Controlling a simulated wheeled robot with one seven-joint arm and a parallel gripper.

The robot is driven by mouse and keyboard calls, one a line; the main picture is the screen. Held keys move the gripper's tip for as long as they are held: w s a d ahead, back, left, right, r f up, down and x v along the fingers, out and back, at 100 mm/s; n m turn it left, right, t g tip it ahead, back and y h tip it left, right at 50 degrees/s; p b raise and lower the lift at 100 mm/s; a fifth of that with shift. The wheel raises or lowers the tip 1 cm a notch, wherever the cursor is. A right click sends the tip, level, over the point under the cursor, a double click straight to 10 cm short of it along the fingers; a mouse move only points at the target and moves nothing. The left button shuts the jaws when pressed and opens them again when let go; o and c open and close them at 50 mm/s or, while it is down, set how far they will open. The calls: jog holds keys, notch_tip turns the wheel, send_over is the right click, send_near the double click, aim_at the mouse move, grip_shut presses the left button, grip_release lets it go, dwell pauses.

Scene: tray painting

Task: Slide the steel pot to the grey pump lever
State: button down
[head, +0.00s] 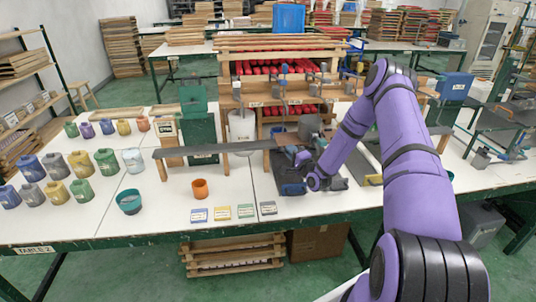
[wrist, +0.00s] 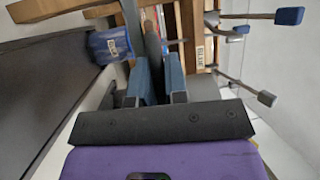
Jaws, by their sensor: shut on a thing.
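The steel pot (head: 310,127) is a grey cylinder in front of the wooden pump rack, right of centre in the head view. Part of its grey side (wrist: 204,88) shows beside the fingers in the wrist view. My gripper (head: 305,168) is low at the rack's front, its blue-grey fingers (wrist: 160,68) shut on a narrow grey part that looks like the pot's handle. The fingers hide much of the grip. Several pump levers stand on the rack. A grey-ended lever (wrist: 266,98) shows at right in the wrist view; I cannot tell for certain which is the grey pump's.
A long grey shelf board (head: 205,150) stands left of my gripper. An orange cup (head: 200,188) and several small cards (head: 246,211) lie at the front. Several paint pots (head: 106,161) fill the table's left side.

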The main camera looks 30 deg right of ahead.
jog(key=s+d, duration=0.2)
jog(key=d, duration=0.5)
jog(key=shift+s+d, duration=0.2)
jog(key=shift+s, duration=0.05)
jog(key=c, duration=1.2)
grip_release()
jog(key=shift+o, duration=0.2)
jog(key=s+f, duration=0.1)
jog(key=s, duration=0.9)
jog(key=shift+s+d+f, duration=0.3)
jog(key=shift+d+f, duration=0.1)
jog(key=shift+w, duration=0.1)
